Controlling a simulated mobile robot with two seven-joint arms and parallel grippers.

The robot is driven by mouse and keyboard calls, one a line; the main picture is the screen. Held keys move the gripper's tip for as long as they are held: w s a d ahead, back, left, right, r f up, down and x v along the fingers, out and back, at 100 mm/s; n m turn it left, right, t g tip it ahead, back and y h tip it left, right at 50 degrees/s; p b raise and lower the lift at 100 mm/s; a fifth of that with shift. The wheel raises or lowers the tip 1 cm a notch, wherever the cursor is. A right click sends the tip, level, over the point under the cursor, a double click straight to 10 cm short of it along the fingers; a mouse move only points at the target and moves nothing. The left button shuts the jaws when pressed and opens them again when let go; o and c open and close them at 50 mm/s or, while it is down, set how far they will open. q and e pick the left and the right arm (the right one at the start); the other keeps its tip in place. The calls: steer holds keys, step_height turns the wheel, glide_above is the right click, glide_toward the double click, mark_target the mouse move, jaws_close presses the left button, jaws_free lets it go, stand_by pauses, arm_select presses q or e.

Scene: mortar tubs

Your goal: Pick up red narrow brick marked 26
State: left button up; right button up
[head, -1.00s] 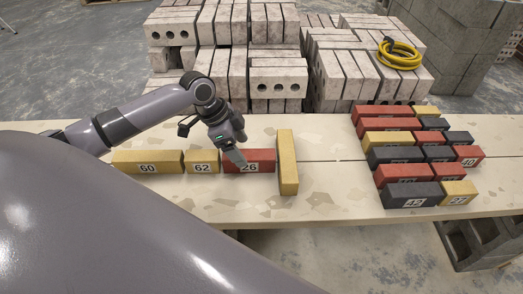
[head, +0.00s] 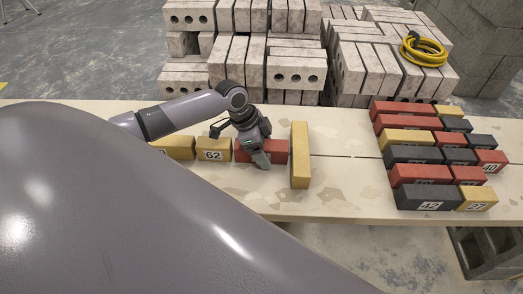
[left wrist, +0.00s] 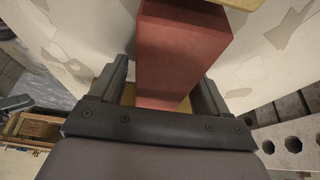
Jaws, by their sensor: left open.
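The red narrow brick (head: 279,151) lies flat on the pale table, in line with the yellow brick marked 62 (head: 213,150) to its left. My left gripper (head: 261,161) is over its middle and hides its label. In the left wrist view the red brick (left wrist: 182,50) runs between the two spread fingers of my left gripper (left wrist: 166,82). The jaws are open, with a visible gap at the left finger. Whether either finger touches the brick I cannot tell. My right gripper is not in view.
A yellow brick (head: 300,155) lies crosswise just right of the red one. Several red, yellow and black bricks, including one marked 42 (head: 429,198), sit in rows at the right of the table (head: 335,185). Grey block stacks (head: 298,70) stand behind. The table's middle is clear.

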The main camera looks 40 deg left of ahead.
arm_select(q)
jaws_close()
steer(key=shift+r, duration=0.1)
steer(key=shift+r, duration=0.15)
